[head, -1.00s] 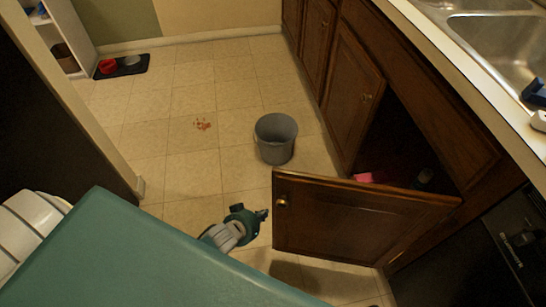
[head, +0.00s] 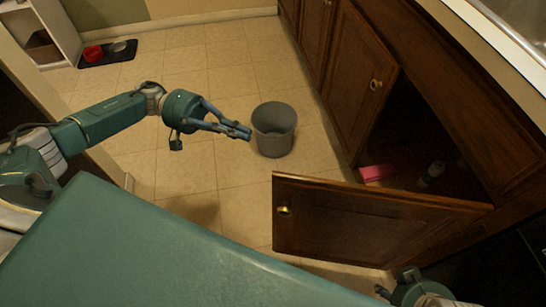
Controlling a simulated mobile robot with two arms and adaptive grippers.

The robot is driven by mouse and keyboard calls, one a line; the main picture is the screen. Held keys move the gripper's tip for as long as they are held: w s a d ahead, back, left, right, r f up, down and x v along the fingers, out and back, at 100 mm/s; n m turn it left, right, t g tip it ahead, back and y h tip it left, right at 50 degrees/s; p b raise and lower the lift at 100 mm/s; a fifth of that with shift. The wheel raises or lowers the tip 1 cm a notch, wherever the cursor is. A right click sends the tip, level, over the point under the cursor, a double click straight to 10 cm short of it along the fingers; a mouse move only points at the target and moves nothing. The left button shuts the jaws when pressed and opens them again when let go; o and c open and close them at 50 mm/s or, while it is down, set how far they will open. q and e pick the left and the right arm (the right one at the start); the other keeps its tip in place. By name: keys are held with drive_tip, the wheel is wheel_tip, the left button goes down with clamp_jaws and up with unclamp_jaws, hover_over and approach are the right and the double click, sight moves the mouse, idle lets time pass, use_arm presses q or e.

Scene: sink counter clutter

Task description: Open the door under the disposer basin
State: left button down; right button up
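A brown cabinet door (head: 345,222) with a round knob (head: 284,210) stands swung wide out from the cabinet under the sink (head: 512,22). A second door (head: 352,75) with a brass knob (head: 376,84) is left of the dark opening; I cannot tell whether it is ajar. Only a corner of the sink shows, so the disposer is not visible. My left gripper (head: 248,132) is over the floor, in front of the bucket in the picture, its fingertips together and nothing seen between them. My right gripper (head: 408,288) shows partly at the bottom edge, below the open door; its fingers are unclear.
A grey bucket (head: 274,130) stands on the tiled floor left of the cabinets. Inside the cabinet are a pink item (head: 376,173) and a small bottle (head: 432,173). A dark mat (head: 107,54) with a red bowl (head: 93,52) lies far back. Open floor surrounds the bucket.

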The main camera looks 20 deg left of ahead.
use_arm(q)
drive_tip(key=s+d, duration=0.4)
drive_tip(key=d, duration=0.6)
drive_tip(key=shift+s+d, duration=0.15)
drive_tip(key=shift+s, duration=0.1)
